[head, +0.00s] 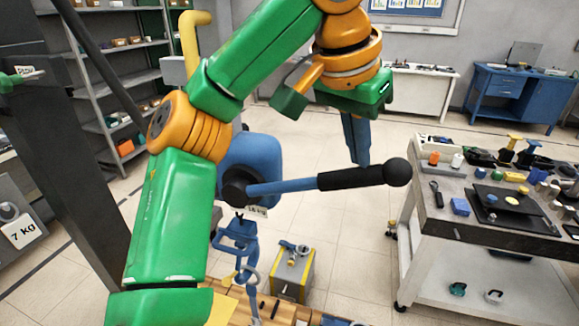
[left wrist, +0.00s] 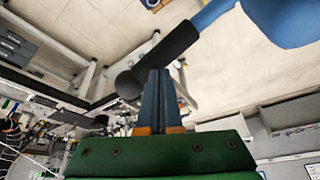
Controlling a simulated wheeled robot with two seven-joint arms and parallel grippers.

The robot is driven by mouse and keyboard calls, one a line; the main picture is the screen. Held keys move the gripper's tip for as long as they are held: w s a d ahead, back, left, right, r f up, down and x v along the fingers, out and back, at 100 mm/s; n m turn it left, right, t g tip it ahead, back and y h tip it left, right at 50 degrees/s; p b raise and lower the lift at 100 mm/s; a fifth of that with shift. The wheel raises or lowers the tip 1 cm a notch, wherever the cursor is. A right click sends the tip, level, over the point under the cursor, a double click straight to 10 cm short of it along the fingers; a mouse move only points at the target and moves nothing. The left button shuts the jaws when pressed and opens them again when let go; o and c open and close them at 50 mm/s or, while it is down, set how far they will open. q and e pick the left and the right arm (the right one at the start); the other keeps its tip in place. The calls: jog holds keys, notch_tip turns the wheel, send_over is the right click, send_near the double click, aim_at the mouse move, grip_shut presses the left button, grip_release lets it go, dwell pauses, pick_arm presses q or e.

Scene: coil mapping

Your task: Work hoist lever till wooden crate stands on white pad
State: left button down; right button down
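The hoist (head: 262,158) is a blue housing left of centre in the head view. Its lever, with a blue rod and black grip (head: 345,178), points right and ends in a black ball. The lever grip also shows in the left wrist view (left wrist: 165,57). My left gripper (head: 360,160) points down with its blue fingertips at the grip's upper edge; contact is unclear. Its fingers (left wrist: 158,72) look closed together with nothing between them. Blue hook and chain parts hang below the hoist over wooden planking (head: 268,303), probably the crate, cut off by the bottom edge. No white pad is discernible. My right gripper is out of view.
A grey-and-yellow block (head: 293,270) with a shackle on top stands right of the hook. A workbench (head: 440,215) with tools and small parts is at the right. A dark post (head: 60,150) stands at the left. Open tiled floor lies behind the hoist.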

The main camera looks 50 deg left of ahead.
aim_at(359, 172)
pick_arm(q)
jog(key=shift+w+d+f+b, duration=0.15)
jog(key=shift+f+b, duration=0.5)
jog(key=shift+f, duration=0.45)
jog(key=shift+w+d+f+b, duration=0.15)
jog(key=shift+f+b, duration=0.45)
jog(key=shift+f, duration=0.5)
jog(key=shift+s, duration=0.1)
jog(key=f+b, duration=0.2)
jog(key=f, duration=0.1)
jog(key=f+b, duration=0.1)
jog(key=shift+w+d+f+b, duration=0.2)
jog(key=shift+w+f+b, duration=0.1)
jog(key=shift+f, duration=0.05)
notch_tip(359, 172, down, 5)
jog(key=b, duration=0.3)
jog(key=shift+r+b, duration=0.15)
jog(key=shift+b, duration=0.15)
